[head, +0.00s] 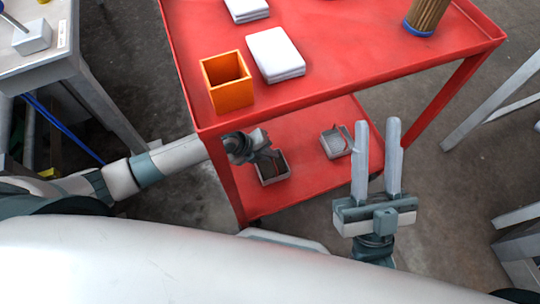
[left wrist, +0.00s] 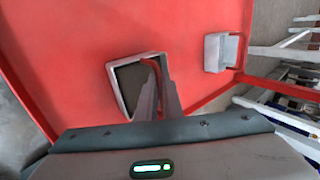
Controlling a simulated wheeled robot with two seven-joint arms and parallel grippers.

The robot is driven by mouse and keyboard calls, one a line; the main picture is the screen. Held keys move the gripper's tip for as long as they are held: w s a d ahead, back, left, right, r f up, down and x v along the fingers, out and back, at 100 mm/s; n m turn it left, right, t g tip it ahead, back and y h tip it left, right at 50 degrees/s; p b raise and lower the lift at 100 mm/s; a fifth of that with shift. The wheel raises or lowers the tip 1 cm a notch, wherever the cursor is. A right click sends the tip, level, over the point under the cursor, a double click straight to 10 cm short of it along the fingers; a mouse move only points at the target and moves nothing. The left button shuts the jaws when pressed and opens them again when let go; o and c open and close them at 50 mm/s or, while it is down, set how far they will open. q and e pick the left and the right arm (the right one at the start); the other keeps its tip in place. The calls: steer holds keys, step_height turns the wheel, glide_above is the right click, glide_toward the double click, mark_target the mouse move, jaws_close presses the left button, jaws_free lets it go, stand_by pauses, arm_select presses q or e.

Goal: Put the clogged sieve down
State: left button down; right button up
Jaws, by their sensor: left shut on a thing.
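A square grey sieve with a dark inside, which I take to be the clogged sieve (head: 287,172), is at the red cart's lower shelf (head: 310,115). My left gripper (head: 268,157) reaches in under the upper shelf and is shut on its rim or handle. In the left wrist view the sieve (left wrist: 116,91) shows partly behind the fingers, over the red shelf; whether it touches the shelf I cannot tell. A second, lighter grey sieve (head: 338,147) lies apart to the right, also in the left wrist view (left wrist: 222,52). My right gripper (head: 378,125) is open and empty, fingers up, in front of the cart.
The cart's upper shelf (head: 350,55) overhangs my left arm. It holds an orange open box (head: 228,95), white stacked pads (head: 274,55) and a brown bundle with a blue base (head: 425,17). A red leg (head: 228,180) stands close to my left gripper.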

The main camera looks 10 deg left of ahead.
arm_select(q)
steer(key=shift+f, duration=0.1)
steer(key=c, duration=2.3)
jaws_free()
steer(key=shift+f, duration=0.1)
steer(key=o, duration=0.4)
